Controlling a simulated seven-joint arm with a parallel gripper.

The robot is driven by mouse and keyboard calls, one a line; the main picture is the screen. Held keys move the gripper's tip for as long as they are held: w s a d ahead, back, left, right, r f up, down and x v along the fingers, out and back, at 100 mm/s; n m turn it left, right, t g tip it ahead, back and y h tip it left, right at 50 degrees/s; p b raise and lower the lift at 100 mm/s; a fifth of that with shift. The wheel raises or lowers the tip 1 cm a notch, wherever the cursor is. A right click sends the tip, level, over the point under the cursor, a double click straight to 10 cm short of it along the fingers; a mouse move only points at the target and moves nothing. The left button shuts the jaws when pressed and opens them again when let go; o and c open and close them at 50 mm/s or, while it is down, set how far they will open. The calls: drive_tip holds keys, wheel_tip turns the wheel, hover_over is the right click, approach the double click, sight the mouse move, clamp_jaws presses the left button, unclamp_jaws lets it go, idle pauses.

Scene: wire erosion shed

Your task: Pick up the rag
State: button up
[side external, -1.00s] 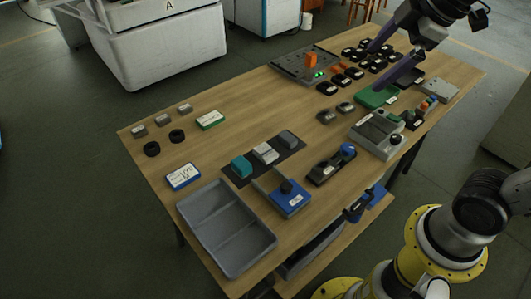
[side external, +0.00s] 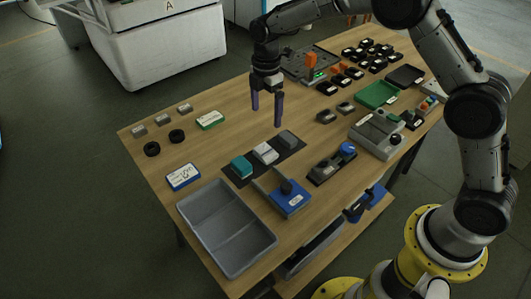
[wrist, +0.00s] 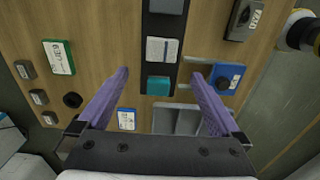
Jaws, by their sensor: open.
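I cannot make out anything that is clearly a rag in either view. A dark mat (side external: 235,180) on the table bears a teal block-like piece (side external: 241,166), a white piece (side external: 265,153) and a grey piece (side external: 287,138) in a row. The teal piece (wrist: 158,86) and white piece (wrist: 159,50) also show in the wrist view. My gripper (side external: 267,116) is open and empty, pointing down above the table behind the row. In the wrist view the teal piece shows between the fingertips of my gripper (wrist: 160,75), farther off and apart from them.
A grey divided tray (side external: 225,228) lies at the table's near end. A blue-based device (side external: 290,201) stands beside the mat. A blue-edged card box (side external: 183,177) and black rings (side external: 152,149) lie left. Several dark parts crowd the far end.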

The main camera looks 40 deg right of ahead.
hover_over(265, 150)
drive_tip(key=f, duration=0.8)
drive_tip(key=shift+d+f, duration=0.2)
drive_tip(key=shift+d, duration=0.05)
drive_tip(key=shift+a+f, duration=0.2)
drive_tip(key=shift+f, duration=2.45)
drive_tip(key=shift+c, duration=0.2)
drive_tip(key=c, duration=1)
drive_tip(key=shift+c, duration=0.2)
drive_tip(key=shift+r, duration=0.15)
